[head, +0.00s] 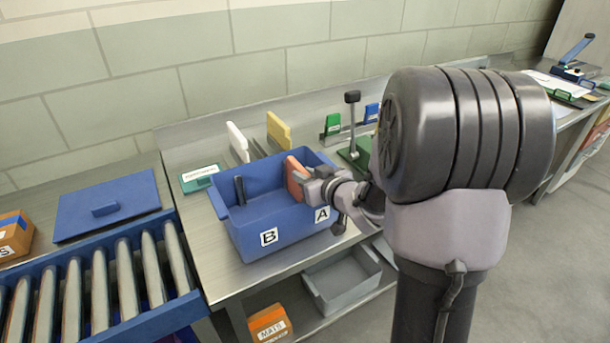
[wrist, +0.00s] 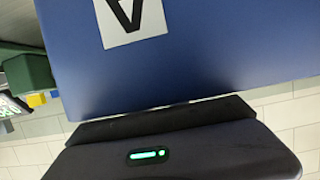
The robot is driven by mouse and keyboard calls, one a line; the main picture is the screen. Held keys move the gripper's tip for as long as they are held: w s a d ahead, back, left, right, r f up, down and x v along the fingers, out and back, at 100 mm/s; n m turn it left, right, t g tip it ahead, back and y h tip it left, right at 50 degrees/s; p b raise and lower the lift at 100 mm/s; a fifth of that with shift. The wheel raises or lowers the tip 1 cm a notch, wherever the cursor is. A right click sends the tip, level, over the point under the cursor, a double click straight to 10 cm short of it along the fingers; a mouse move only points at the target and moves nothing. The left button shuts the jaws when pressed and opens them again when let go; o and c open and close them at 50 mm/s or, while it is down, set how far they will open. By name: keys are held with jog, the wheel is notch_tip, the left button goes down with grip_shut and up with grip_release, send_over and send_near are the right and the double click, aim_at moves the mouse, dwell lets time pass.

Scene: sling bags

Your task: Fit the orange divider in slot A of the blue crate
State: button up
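The blue crate (head: 243,219) stands on the metal bench, with a B label on the left and an A label on the right of its front wall. The orange divider (head: 294,178) is upright and slightly tilted at the crate's right, A side, its top edge above the rim. My gripper (head: 307,182) meets the divider from the right and appears shut on it; the fingertips are partly hidden. Whether the divider's lower edge sits in slot A cannot be seen. In the wrist view, the crate's wall (wrist: 215,50) with the A label fills the upper part; the divider is hidden.
White (head: 237,142) and yellow (head: 279,130) panels stand behind the crate. A green stand (head: 353,150) is close to its right. A roller conveyor (head: 110,285) and blue lid (head: 108,203) are at left. A grey bin (head: 343,281) sits below.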

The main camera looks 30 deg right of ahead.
jog(key=o, duration=0.4)
jog(key=shift+c, duration=0.2)
jog(key=b+v, duration=0.2)
jog(key=v, duration=1.5)
jog(key=shift+s+b, duration=0.15)
jog(key=shift+b, duration=0.15)
jog(key=shift+r, duration=0.15)
